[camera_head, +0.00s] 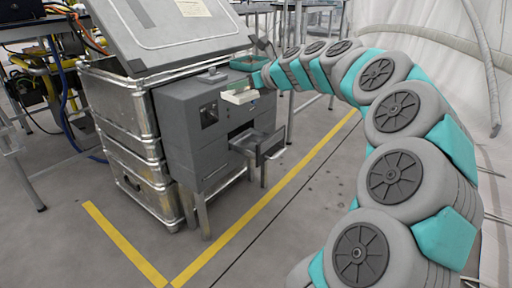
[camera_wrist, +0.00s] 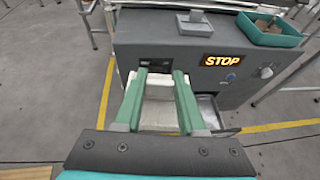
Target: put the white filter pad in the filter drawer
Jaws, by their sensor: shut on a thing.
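My gripper (camera_wrist: 160,78) has two green fingers, which are shut on the white filter pad (camera_wrist: 157,108). The pad sits between the fingers, in front of the grey machine's face. In the head view the pad (camera_head: 239,96) is held above the open filter drawer (camera_head: 272,148), apart from it. The drawer sticks out from the lower front of the grey machine (camera_head: 190,122). In the wrist view only part of the drawer (camera_wrist: 209,112) shows, right of the fingers; the rest is hidden behind the gripper and pad.
A teal tray (camera_wrist: 270,31) with small contents sits on the machine top, near a grey raised block (camera_wrist: 195,24). A lit STOP sign (camera_wrist: 223,60) is on the machine's face. Metal cases (camera_head: 125,110) stand behind. The floor in front, with yellow lines (camera_head: 250,213), is clear.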

